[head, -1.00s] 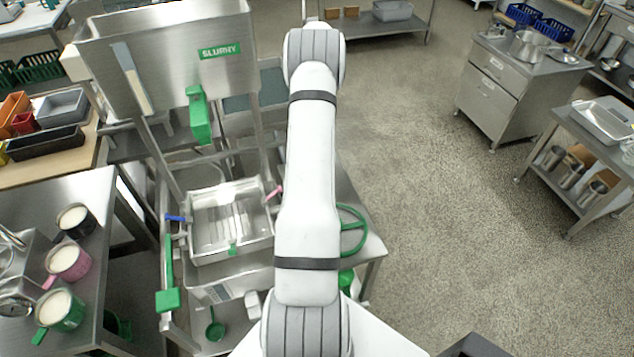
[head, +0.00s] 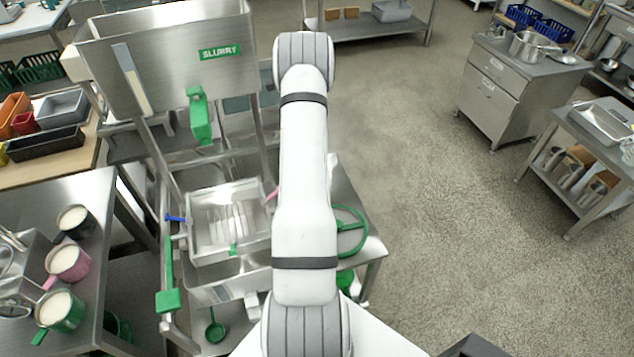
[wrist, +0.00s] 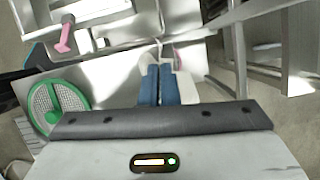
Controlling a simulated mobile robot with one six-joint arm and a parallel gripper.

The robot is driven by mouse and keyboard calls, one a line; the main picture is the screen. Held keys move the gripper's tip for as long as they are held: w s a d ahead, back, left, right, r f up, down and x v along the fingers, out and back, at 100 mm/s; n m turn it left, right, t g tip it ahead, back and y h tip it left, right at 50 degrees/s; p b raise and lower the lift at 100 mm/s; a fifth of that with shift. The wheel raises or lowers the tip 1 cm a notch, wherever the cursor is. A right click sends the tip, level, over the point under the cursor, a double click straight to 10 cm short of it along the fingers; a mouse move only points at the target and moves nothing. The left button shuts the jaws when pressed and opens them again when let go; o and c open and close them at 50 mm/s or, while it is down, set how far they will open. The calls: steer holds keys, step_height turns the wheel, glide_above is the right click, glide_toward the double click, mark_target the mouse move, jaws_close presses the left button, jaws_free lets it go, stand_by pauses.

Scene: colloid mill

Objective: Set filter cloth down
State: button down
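My gripper (wrist: 160,84) shows in the wrist view, with its two blue fingers close together. A pale piece (wrist: 184,88) lies right beside the fingers; I cannot tell whether it is the filter cloth or whether it is held. In the head view my own arm hides the gripper. I cannot make out the filter cloth for certain in either view. A steel tray (head: 196,245) with pale strips on its floor sits in the frame below the slurry hopper (head: 170,65), left of my arm.
Blue (head: 175,218) and pink (wrist: 65,35) handles stick out by the tray. Filled jugs (head: 68,262) stand at the left.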

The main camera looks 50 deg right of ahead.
steer(key=s+d+f, duration=0.1)
steer(key=s+f, duration=0.4)
steer(key=s, duration=0.2)
steer(key=s+d+f, duration=0.1)
steer(key=s+f, duration=0.4)
steer(key=s, duration=0.2)
steer(key=s+d+f, duration=0.1)
steer(key=s+f, duration=0.4)
steer(key=s, duration=0.2)
steer(key=shift+s+f, duration=0.25)
steer(key=shift+f, duration=0.1)
steer(key=c, duration=2.1)
jaws_free()
steer(key=shift+c, duration=0.2)
steer(key=o, duration=0.9)
steer(key=shift+o, duration=0.2)
